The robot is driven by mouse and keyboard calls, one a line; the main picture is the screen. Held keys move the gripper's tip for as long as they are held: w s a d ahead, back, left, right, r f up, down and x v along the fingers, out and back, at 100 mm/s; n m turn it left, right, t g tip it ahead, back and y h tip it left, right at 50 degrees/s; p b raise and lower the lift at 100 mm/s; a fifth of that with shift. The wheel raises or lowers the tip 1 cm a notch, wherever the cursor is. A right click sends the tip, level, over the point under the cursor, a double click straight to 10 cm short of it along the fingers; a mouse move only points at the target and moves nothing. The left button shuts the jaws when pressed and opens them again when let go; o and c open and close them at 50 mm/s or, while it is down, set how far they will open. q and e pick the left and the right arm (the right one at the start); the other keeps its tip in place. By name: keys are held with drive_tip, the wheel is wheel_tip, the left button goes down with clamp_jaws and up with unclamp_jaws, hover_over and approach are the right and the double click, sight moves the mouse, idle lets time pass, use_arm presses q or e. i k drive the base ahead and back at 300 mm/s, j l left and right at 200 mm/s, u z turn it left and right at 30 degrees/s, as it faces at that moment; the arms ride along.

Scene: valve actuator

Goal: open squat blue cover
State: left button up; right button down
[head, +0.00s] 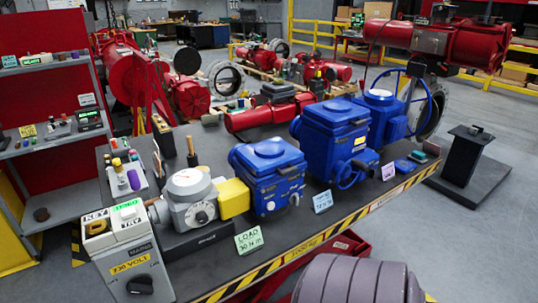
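The squat blue actuator (278,190) stands on the dark bench, right of a yellow block. Its blue cover (268,153) is on top, with a raised round middle, and looks closed. A taller blue actuator (335,150) with a handwheel stands to its right. Another blue unit (381,100) with a large handwheel is behind that. Neither of my grippers is in view.
A grey gauge unit (188,197) and yellow block (233,198) adjoin the squat actuator's left side. A grey switch box (131,258) is at the bench's near left. Small cards (249,240) stand along the striped front edge.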

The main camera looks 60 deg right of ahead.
sight(266, 160)
drive_tip(key=z, duration=2.15)
